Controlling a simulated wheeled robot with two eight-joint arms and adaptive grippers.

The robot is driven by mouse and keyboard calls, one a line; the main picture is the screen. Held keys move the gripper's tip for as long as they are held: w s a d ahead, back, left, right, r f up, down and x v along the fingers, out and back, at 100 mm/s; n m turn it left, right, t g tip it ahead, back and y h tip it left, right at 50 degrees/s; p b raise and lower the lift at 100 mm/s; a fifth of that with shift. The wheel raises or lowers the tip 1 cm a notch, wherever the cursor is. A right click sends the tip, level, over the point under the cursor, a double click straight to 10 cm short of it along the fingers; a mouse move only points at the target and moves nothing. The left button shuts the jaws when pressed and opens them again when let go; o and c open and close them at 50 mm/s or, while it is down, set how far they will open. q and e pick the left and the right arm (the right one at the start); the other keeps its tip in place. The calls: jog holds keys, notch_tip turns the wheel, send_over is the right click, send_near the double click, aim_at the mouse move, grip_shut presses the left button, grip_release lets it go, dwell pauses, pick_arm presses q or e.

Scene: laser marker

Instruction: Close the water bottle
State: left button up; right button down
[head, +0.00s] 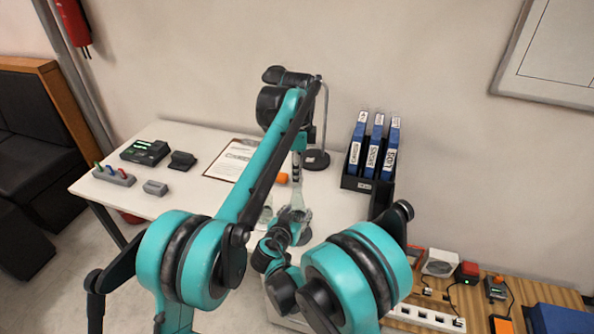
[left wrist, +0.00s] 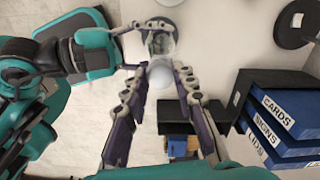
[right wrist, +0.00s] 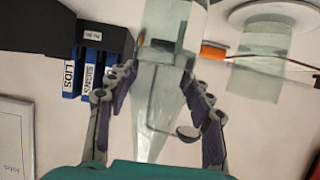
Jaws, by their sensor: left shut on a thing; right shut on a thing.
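The clear water bottle (right wrist: 165,85) stands between the fingers of my right gripper (right wrist: 168,72), which is shut on it. In the head view the bottle (head: 296,215) is partly covered by my arms. My left gripper (left wrist: 163,70) reaches down from above it, fingers closed around a pale round piece (left wrist: 160,78) that looks like the cap. Below that piece in the left wrist view is a clear round vessel (left wrist: 160,43), with my right gripper's fingers beside it. I cannot tell whether cap and bottle touch.
A holder with blue binders (head: 372,150) stands right of the grippers, with a thin stand on a black base (head: 316,160) behind. A second clear vessel (right wrist: 255,75) stands close to the bottle.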

pick_arm(q)
jog(key=shift+f, duration=0.55)
dwell(0.4)
jog(key=m, duration=0.6)
jog(key=shift+m, duration=0.3)
jog(key=m, duration=0.4)
jog(key=shift+m, duration=0.4)
jog(key=m, duration=0.5)
jog(key=o, duration=0.7)
